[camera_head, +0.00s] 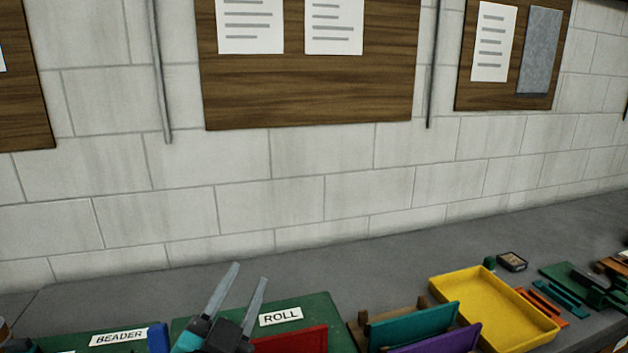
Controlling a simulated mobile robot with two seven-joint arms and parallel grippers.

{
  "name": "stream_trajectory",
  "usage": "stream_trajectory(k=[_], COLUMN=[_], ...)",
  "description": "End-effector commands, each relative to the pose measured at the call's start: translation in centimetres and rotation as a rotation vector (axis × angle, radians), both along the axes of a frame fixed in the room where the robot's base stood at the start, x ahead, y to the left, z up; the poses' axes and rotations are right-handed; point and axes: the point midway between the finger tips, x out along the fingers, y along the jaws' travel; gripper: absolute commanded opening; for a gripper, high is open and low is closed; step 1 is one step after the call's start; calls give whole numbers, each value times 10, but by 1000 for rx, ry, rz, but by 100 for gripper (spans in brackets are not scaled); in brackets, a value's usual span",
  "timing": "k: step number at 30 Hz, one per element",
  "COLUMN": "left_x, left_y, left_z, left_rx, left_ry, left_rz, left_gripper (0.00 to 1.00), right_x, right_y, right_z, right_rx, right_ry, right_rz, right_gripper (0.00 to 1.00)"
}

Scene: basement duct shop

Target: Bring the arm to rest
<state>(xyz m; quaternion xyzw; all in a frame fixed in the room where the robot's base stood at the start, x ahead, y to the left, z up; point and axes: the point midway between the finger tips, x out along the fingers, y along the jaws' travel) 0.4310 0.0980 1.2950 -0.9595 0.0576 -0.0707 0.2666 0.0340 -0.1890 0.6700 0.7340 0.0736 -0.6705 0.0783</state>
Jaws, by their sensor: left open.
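My left gripper (249,273) shows at the bottom of the head view, left of centre. Its two grey fingers point up and slightly right. They stand apart with nothing between them, so it is open and empty. It is in front of the green mat labelled ROLL (310,302) and close to its sign; whether it touches the mat, I cannot tell. The rest of the left arm is cut off by the lower edge. My right gripper does not show.
A grey bench (400,262) runs along a block wall. A green mat labelled BEADER (103,350), a red piece (300,340), teal (413,325) and purple panels (435,342), a yellow tray (485,295) and orange strips (545,300) crowd its front. The bench's back strip is mostly clear.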

Motion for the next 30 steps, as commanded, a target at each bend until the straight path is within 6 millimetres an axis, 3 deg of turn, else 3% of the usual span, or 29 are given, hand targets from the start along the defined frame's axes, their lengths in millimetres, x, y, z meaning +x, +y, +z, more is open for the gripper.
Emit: stream_trajectory(k=[1, 3, 5, 9, 15, 20, 22, 30], left_x=[-6, -18, -34, -86, -166, -230, -220, -212], left_y=[13, 28, 39, 55, 63, 63, 62, 60], left_z=[-32, -76, -111, -182, -242, -268, -295, -389], left_rx=[-38, -84, -119, -182, -235, -261, -254, -244], left_ry=[130, 308, 459, 790, 1155, 1409, 1399, 1428], left_rz=[46, 104, 148, 231, 301, 336, 335, 338], left_gripper=[42, 42, 42, 42, 42, 42, 42, 42], right_x=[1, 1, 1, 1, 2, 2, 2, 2], right_y=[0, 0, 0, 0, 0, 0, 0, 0], right_z=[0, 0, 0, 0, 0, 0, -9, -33], right_rx=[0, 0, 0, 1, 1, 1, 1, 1], right_ry=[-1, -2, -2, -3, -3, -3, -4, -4], right_rz=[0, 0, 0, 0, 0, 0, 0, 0], right_gripper=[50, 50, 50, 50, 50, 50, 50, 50])
